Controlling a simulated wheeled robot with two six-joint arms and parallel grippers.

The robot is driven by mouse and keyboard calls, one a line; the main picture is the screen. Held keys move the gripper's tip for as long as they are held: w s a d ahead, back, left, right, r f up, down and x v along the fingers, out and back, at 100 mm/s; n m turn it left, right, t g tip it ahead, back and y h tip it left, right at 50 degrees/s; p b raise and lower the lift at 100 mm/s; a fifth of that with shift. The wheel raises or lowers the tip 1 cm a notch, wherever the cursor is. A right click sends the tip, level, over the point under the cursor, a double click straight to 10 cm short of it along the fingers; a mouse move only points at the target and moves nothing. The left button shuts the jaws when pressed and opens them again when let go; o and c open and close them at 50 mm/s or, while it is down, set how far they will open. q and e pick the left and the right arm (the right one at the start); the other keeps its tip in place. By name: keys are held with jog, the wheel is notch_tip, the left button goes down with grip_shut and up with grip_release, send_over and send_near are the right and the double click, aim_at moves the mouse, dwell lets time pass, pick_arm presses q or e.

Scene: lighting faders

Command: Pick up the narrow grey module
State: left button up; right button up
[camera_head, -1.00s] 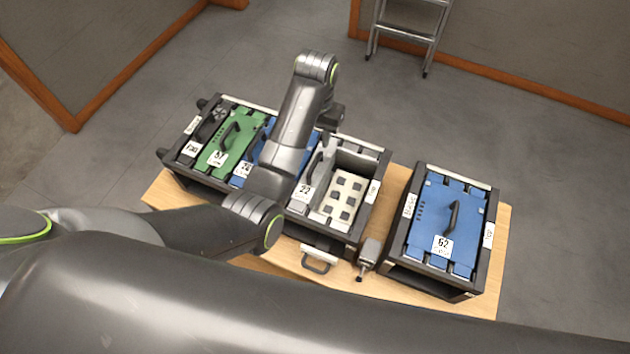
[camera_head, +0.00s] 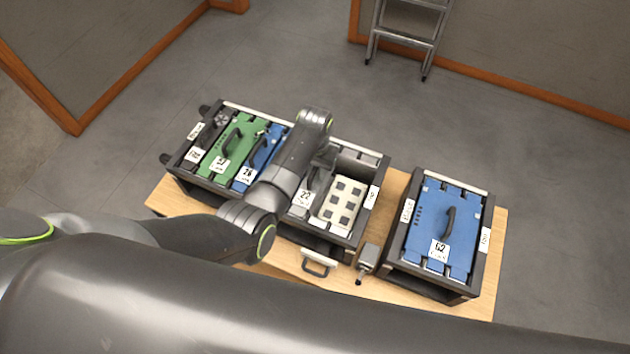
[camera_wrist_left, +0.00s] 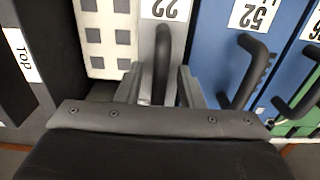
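The narrow grey module (camera_head: 303,198), labelled 22, sits in the long rack between a blue module and a pale panel with dark squares. It also shows in the left wrist view (camera_wrist_left: 147,45), upside down, with its dark handle (camera_wrist_left: 162,60) standing up. My left gripper (camera_wrist_left: 160,88) is open, with one finger on each side of this handle and gaps visible. In the head view the left gripper (camera_head: 325,160) is over the module, its fingers largely hidden by the arm. My right gripper is not in view.
The long rack also holds a blue module (camera_head: 258,155), a green module (camera_head: 232,150) and a dark module (camera_head: 208,130). The pale panel (camera_head: 340,203) is beside the grey module. A separate rack (camera_head: 478,240) holds blue module 62. Bare wood table (camera_head: 185,203) shows at the left front.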

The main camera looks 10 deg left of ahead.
pick_arm(q)
jog(key=shift+f, duration=0.15)
grip_shut()
dwell(1.3)
jog(key=shift+w, duration=0.15)
